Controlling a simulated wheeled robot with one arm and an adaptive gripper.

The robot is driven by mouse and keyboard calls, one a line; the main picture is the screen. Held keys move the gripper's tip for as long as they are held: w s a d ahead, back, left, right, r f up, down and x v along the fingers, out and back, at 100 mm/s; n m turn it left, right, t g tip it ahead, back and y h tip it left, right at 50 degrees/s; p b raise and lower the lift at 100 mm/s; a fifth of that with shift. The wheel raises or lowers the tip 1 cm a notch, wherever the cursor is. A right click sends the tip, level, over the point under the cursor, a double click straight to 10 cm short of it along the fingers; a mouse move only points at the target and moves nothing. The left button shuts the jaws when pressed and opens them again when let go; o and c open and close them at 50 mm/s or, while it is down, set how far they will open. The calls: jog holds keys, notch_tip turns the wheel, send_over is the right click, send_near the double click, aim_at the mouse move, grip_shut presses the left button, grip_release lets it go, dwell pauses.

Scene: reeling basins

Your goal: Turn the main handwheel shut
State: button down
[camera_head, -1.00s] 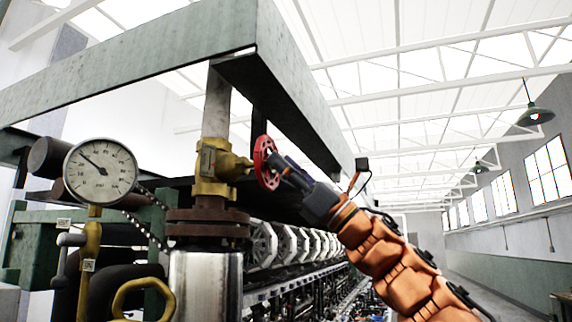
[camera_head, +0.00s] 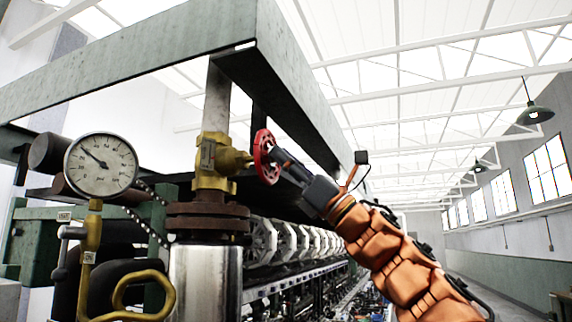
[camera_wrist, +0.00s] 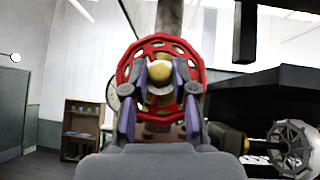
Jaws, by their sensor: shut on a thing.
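The red main handwheel (camera_head: 262,141) sits on the right end of a brass valve (camera_head: 213,160) on the upright pipe. My gripper (camera_head: 274,157) reaches it from the right, with its fingers on the wheel. In the wrist view the spoked red wheel (camera_wrist: 131,64) faces me. My gripper (camera_wrist: 159,88) has its fingers shut on it, to the left and right of the brass hub (camera_wrist: 160,71). The fingers hide parts of the spokes and lower rim. I cannot tell how far the valve is turned.
A round pressure gauge (camera_head: 101,165) stands left of the pipe. A brass loop handle (camera_head: 145,296) is below. A green steel beam (camera_head: 283,90) runs just above the handwheel. Reeling machinery (camera_head: 300,245) lies behind. The aisle at the right is open.

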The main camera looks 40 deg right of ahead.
jog(key=m+h+b, duration=0.1)
jog(key=m+t+b, duration=0.1)
jog(key=shift+w+f+t+h+b, duration=0.1)
jog(key=shift+f+t+h+b, duration=0.2)
jog(key=shift+f+h, duration=0.1)
jog(key=shift+m+h+b, duration=0.3)
jog(key=shift+m+b, duration=0.1)
jog(key=shift+m, duration=0.2)
jog(key=m+h+p, duration=0.1)
jog(key=m+h, duration=0.5)
jog(key=m, duration=0.2)
jog(key=r+m+g+h+p, duration=0.1)
jog(key=m+h+p, duration=0.1)
jog(key=m+h, duration=0.4)
jog(key=m+g+h+p, duration=0.1)
jog(key=m+h+p, duration=0.1)
jog(key=m+h, duration=0.5)
jog(key=shift+s+a+r+m, duration=0.1)
jog(key=shift+s+a+m, duration=0.1)
jog(key=shift+m, duration=0.75)
jog(key=shift+s+a+r+m, duration=0.1)
jog(key=shift+s+m, duration=0.05)
jog(key=shift+m, duration=0.8)
jog(key=shift+a+m+g, duration=0.1)
jog(key=shift+m+g, duration=1)
jog(key=shift+g, duration=0.1)
